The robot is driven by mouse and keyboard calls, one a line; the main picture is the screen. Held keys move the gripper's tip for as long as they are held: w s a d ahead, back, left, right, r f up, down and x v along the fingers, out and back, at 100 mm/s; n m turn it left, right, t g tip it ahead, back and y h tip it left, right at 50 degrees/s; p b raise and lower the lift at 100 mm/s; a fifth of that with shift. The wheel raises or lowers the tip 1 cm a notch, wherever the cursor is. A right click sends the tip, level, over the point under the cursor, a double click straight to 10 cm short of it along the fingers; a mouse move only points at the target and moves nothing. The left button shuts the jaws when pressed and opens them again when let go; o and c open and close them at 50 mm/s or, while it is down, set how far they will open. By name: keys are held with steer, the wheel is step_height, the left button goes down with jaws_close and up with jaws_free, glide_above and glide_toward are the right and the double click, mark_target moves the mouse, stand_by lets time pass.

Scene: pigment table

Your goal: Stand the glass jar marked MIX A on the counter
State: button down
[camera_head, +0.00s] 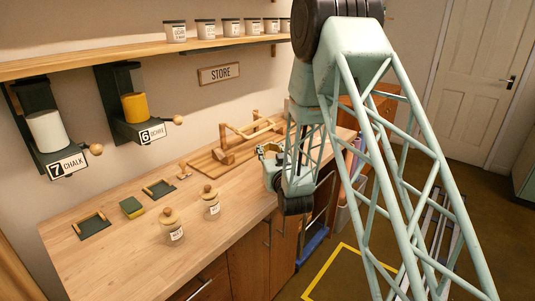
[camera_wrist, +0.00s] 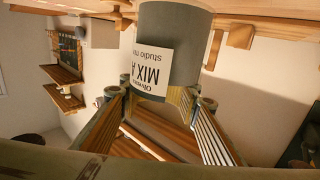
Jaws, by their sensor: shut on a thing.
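The jar marked MIX A (camera_wrist: 172,45) fills the upper middle of the wrist view. It looks grey-green, and its white label (camera_wrist: 147,72) reads upside down in that picture. My gripper (camera_wrist: 158,98) is shut on it, with a finger on each side. Pale wood runs along the top of the wrist view by the jar's far end; I cannot tell whether they touch. In the head view my gripper (camera_head: 268,153) is over the far right part of the wooden counter (camera_head: 125,255). The held jar is not clear there.
Two lidded jars (camera_head: 172,228) (camera_head: 212,203) stand on the counter. A wooden frame (camera_head: 228,148) stands near my gripper. Dispensers (camera_head: 47,130) (camera_head: 134,107) hang on the wall. The counter's front left is clear.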

steer(key=shift+x, duration=1.55)
steer(key=shift+f, duration=0.2)
steer(key=shift+f+b, duration=0.65)
steer(key=shift+f, duration=1.05)
steer(key=shift+f, duration=0.15)
steer(key=c, duration=2)
jaws_free()
steer(key=shift+s+d, duration=0.1)
steer(key=shift+s, duration=0.05)
steer(key=p+v, duration=0.1)
steer(key=v, duration=1)
steer(key=shift+s, duration=0.35)
steer(key=shift+d+r, duration=0.1)
steer(key=shift+r, duration=0.2)
